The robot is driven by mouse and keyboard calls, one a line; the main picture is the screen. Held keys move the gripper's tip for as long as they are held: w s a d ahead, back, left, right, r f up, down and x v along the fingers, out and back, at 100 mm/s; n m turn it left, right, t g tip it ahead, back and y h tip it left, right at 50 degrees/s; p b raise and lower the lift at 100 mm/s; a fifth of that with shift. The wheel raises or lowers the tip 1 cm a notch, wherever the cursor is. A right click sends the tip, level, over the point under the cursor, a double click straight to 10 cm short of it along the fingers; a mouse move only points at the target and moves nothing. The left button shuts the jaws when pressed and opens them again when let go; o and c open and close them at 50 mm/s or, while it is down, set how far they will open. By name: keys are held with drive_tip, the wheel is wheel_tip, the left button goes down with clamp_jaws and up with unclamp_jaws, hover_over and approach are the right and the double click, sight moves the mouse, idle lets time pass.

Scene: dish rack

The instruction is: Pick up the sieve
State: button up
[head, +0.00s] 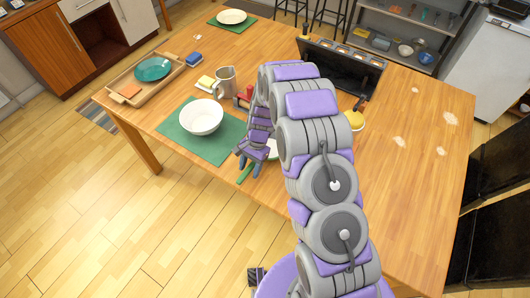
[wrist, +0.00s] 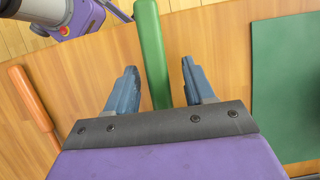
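A green handle (wrist: 152,45) runs between my fingers in the wrist view. In the head view the green handle (head: 244,174) sticks out beside my gripper, and a pale round part (head: 272,149) shows behind the gripper. This may be the sieve; its head is mostly hidden by my arm, so I cannot be sure. My gripper (head: 250,167) is open, also in the wrist view (wrist: 158,68), with a finger on each side of the handle and visible gaps. I cannot tell how far the fingertips are above it.
A white bowl (head: 201,117) stands on a green mat (head: 223,146) to the left. A metal mug (head: 224,82) and a wooden tray (head: 127,84) with a teal plate (head: 153,69) are farther left. A black rack (head: 343,65) stands behind. An orange handle (wrist: 30,98) lies nearby.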

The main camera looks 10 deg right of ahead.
clamp_jaws()
drive_tip(key=shift+r, duration=0.1)
idle(0.4)
